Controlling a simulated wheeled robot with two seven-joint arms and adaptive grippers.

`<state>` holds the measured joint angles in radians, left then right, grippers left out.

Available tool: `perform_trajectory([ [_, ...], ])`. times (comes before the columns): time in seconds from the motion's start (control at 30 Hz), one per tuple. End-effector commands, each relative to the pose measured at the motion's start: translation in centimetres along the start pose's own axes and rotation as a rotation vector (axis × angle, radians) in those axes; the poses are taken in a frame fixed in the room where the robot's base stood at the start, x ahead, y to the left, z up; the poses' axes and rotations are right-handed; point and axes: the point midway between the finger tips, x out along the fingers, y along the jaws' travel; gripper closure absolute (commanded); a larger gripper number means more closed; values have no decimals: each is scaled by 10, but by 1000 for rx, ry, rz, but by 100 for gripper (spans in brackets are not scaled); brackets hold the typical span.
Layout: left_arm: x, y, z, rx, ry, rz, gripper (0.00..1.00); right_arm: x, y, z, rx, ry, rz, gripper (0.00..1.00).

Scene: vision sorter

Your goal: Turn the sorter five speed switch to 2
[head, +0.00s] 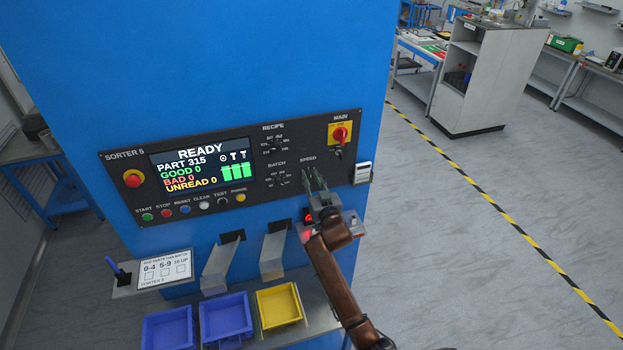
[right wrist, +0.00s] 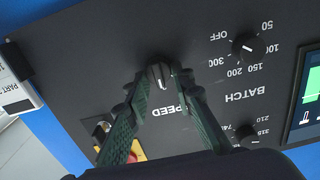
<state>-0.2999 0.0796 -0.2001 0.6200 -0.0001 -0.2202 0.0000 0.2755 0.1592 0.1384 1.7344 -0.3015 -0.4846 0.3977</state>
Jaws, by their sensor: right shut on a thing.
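The Sorter 5 panel (head: 255,208) is dark grey on a blue cabinet. The speed switch is a small dark knob with a pale pointer line, clear in the right wrist view (right wrist: 160,76). In the head view, the fingers cover it below the SPEED label. My right gripper (head: 313,173) reaches up to the panel and is shut on the knob, one finger on each side in the right wrist view (right wrist: 160,84). The number marks around the knob are hidden or too small to read, so its setting cannot be told. My left gripper is not in view.
The batch knob (right wrist: 245,45) sits beside the speed switch, and the recipe knob (head: 275,143) is above. The red main switch (head: 340,134) is up to the right. A white card (head: 362,173) hangs at the panel's right edge. Blue and yellow bins (head: 279,305) stand below.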

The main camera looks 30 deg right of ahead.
Motion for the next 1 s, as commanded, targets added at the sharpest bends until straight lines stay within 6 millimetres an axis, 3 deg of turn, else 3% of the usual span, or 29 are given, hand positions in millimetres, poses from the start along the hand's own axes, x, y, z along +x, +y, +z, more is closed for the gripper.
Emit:
perform_trajectory([
  [0.13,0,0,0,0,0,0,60,0,0,1,0,-2,0,100],
  [0.17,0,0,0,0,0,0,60,0,0,1,0,-2,0,76],
  [0.4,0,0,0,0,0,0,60,0,0,1,-1,-1,0,61],
  [0.77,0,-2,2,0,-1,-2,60,-8,0,0,-1,0,0,61],
  [1.0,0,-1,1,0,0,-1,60,-52,0,2,1,-1,0,61],
])
